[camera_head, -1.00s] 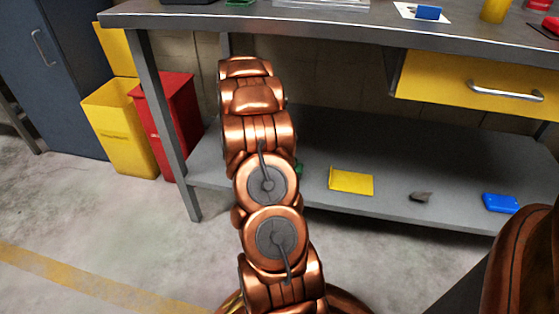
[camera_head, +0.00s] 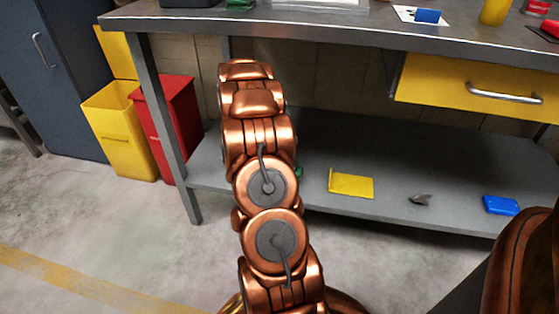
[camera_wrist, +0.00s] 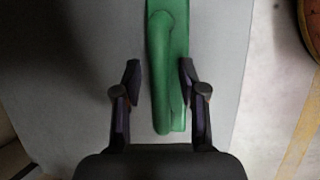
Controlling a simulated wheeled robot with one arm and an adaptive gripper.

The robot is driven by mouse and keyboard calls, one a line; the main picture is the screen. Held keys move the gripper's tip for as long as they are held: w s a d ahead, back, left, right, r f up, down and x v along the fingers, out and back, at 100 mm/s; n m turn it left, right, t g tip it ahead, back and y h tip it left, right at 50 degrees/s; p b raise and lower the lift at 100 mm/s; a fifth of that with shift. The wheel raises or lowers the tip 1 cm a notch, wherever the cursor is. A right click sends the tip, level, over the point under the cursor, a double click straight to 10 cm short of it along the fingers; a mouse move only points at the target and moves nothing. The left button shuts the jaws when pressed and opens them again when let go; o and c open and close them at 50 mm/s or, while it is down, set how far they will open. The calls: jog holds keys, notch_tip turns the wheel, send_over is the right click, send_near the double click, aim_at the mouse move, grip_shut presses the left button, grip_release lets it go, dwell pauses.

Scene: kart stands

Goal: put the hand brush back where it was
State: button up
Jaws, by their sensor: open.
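In the wrist view a green thing, which looks like the hand brush (camera_wrist: 163,50), lies on a grey surface with its rounded handle end toward me. Its far end is cut off by the top of the picture. My gripper (camera_wrist: 160,66) is open, with one finger on either side of the green handle. A gap shows beside each finger, and I cannot tell the height between them. In the head view only a small green bit (camera_head: 299,172) shows on the lower shelf beside my arm. My arm hides the gripper there.
The lower shelf (camera_head: 250,178) also holds a yellow folded piece (camera_head: 352,185), a small grey thing (camera_head: 420,199) and a blue block (camera_head: 500,204). The workbench top (camera_head: 300,22) overhangs it. A table leg (camera_head: 165,120) and yellow and red bins (camera_head: 118,130) stand at left.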

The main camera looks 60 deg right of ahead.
jog(key=p+v, duration=0.3)
jog(key=v, duration=0.4)
jog(key=shift+r, duration=0.2)
jog(key=shift+a, duration=0.1)
